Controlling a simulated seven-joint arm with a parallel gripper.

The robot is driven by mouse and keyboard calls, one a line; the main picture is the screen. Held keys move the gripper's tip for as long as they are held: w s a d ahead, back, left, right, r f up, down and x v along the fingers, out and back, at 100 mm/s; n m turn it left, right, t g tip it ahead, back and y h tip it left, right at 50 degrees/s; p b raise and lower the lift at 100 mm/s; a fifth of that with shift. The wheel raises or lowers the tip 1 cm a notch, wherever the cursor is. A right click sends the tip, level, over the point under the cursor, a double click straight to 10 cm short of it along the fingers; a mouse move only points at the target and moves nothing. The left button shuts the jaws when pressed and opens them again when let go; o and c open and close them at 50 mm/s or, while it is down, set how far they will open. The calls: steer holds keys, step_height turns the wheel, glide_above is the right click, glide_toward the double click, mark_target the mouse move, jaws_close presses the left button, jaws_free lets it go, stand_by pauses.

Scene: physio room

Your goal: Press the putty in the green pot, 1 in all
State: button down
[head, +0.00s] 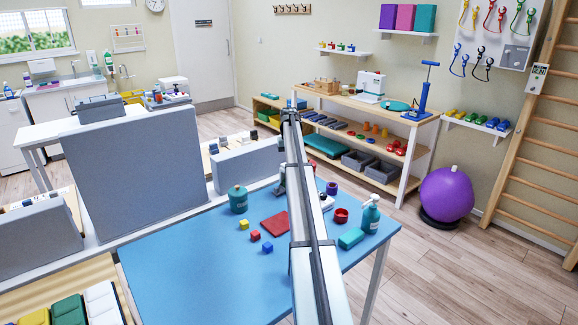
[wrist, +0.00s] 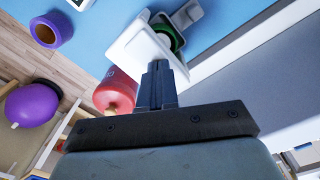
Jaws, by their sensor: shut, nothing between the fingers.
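In the wrist view my gripper (wrist: 158,68) is shut and empty, its fingertips close to the near edge of a white square-edged object (wrist: 135,50). A green round rim with a dark inside, likely the green pot (wrist: 177,39), shows just past the fingertips, partly covered by the white object. I cannot tell whether the fingertips touch either of them. The putty cannot be made out. In the head view my arm crosses the table and hides the green pot; the fingertips cannot be made out there.
A red cylinder (wrist: 116,91) stands close left of the fingers. The front left is clear.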

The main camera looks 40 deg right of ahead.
steer(key=shift+r, duration=1.7)
steer(key=shift+r, duration=0.15)
step_height(320, 180, up, 6)
steer(key=shift+f, duration=0.15)
stand_by(0.5)
